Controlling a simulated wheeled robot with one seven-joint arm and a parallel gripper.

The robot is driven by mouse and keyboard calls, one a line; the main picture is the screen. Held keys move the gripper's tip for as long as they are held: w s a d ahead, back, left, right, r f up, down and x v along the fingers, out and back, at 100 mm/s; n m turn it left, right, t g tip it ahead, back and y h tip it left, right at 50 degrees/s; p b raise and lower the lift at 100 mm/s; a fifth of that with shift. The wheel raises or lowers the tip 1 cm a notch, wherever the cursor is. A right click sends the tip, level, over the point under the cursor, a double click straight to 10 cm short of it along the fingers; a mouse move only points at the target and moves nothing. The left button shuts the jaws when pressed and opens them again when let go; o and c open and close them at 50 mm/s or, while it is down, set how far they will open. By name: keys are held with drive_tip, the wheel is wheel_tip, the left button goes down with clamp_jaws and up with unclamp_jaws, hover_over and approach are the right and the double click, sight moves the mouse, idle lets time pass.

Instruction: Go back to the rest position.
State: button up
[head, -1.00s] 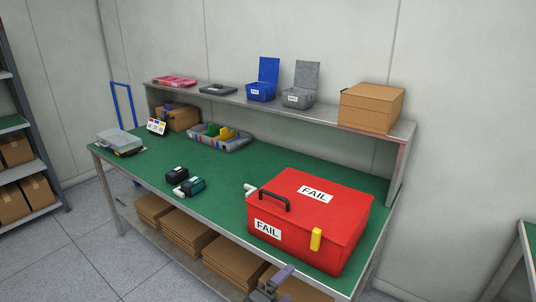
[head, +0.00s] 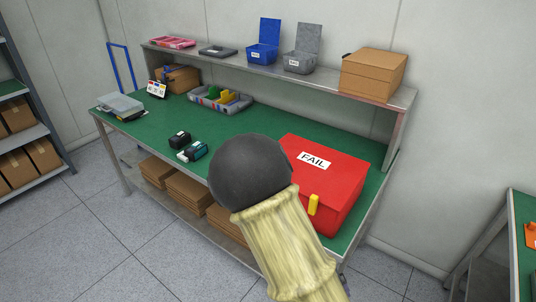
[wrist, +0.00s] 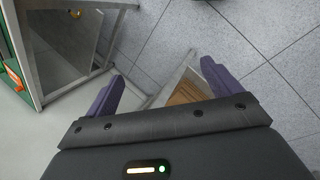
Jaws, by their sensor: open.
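My gripper (wrist: 162,88) shows in the wrist view, with its two purple fingers spread apart and nothing between them. It points down toward the grey tiled floor, and part of a bench frame with brown cardboard (wrist: 187,94) shows beyond the fingers. In the head view my arm, with a black round joint and a pale yellow link, rises in front of the workbench (head: 150,130). The gripper itself is not in the head view. My arm hides the left part of the red FAIL box (head: 342,180) on the bench.
Two small black devices (head: 192,152) and a grey divided tray (head: 220,100) lie on the green top. The shelf behind holds a blue bin (head: 262,54), a grey bin (head: 299,62) and a cardboard box (head: 373,75). Another bench (head: 522,235) stands at right. Floor at lower left is clear.

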wheel_tip(320, 180, up, 19)
drive_tip(key=w+m+t+y+p, duration=0.1)
drive_tip(key=m+t+y+p, duration=0.1)
drive_tip(key=t+y+p, duration=0.1)
drive_tip(key=shift+d+r+t+y+p, duration=0.15)
drive_tip(key=shift+d+t+y+p, duration=0.15)
drive_tip(key=shift+y+p, duration=0.35)
idle(0.4)
